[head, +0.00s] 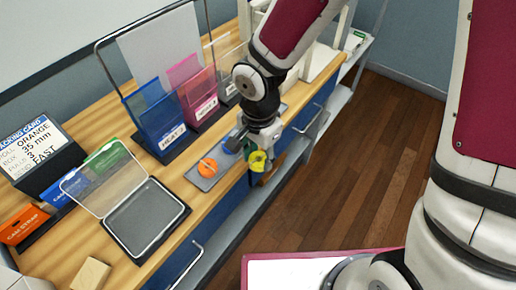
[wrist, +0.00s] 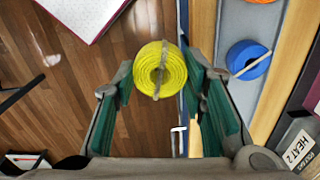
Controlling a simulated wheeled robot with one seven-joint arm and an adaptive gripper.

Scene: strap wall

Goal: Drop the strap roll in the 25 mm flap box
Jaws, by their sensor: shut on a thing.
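My gripper (head: 262,148) is shut on a yellow strap roll (head: 257,161), held in the air just off the bench's front edge. In the wrist view the yellow roll (wrist: 160,69) sits between the fingertips with a tan band across it. An orange roll (head: 207,168) lies on a grey mat (head: 200,182) to the left of my gripper. A blue roll (wrist: 248,60) lies on the mat in the wrist view. A shallow box with a raised clear lid (head: 147,219) stands farther left on the bench; no 25 mm mark is readable on it.
A packing card (head: 40,143) reads orange, 35 mm, fast. Blue (head: 158,120) and pink (head: 195,92) bins stand behind the mat. A tan block (head: 90,273) lies at front left.

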